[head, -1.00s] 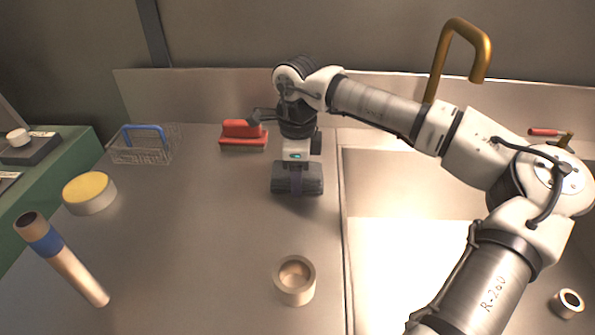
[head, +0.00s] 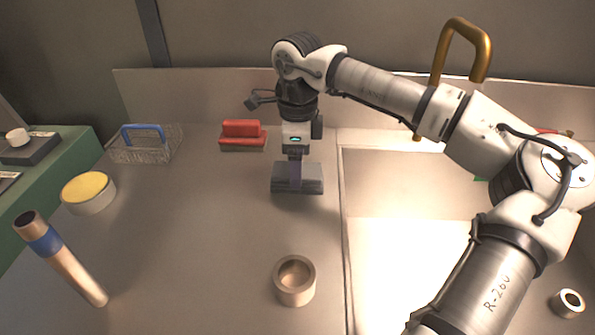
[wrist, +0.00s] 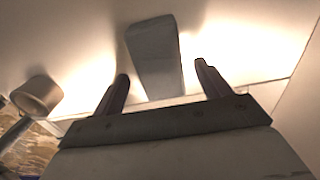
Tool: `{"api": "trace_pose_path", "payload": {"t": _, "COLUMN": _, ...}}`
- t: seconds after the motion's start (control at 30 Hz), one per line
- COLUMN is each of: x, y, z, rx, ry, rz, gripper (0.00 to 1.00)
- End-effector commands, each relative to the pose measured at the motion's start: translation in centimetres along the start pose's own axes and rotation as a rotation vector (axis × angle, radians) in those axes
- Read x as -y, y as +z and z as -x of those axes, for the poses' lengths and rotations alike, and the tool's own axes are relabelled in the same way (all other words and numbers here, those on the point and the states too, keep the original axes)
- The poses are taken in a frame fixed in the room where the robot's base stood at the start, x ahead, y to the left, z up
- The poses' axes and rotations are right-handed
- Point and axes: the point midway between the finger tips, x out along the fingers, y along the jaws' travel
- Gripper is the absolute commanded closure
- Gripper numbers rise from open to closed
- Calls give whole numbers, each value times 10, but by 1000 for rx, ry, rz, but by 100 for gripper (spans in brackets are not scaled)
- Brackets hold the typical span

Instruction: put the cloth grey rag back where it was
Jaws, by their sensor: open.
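The grey rag (head: 312,181) looks like a flat, folded grey block. It lies on the metal counter just left of the sink edge. My gripper (head: 295,172) is above it, pointing down, with a finger showing in front of the rag. In the wrist view my gripper (wrist: 162,82) is open, its two fingers spread apart. The rag (wrist: 153,50) shows there between and beyond the fingertips, with gaps on both sides, so it is not gripped.
A red brush-like block (head: 242,136) and a wire basket with a blue handle (head: 145,148) stand behind left. The sink (head: 410,185) lies right.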

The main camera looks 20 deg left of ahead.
Motion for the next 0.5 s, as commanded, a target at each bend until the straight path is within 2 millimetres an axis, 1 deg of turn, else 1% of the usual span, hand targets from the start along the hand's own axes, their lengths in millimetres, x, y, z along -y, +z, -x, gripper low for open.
{"api": "trace_pose_path", "payload": {"t": 0.03, "x": 1, "y": 0, "z": 12, "rx": -1, "ry": -5, "rz": -2, "gripper": 24}}
{"api": "trace_pose_path", "payload": {"t": 0.1, "x": 1, "y": 0, "z": 28, "rx": -1, "ry": -4, "rz": -1, "gripper": 24}}
{"api": "trace_pose_path", "payload": {"t": 0.3, "x": 1, "y": 0, "z": 66, "rx": -1, "ry": -2, "rz": -1, "gripper": 24}}
{"api": "trace_pose_path", "payload": {"t": 0.4, "x": 1, "y": 0, "z": 78, "rx": 0, "ry": -2, "rz": 0, "gripper": 24}}
{"api": "trace_pose_path", "payload": {"t": 0.5, "x": 0, "y": 0, "z": 84, "rx": 0, "ry": 0, "rz": 1, "gripper": 24}}
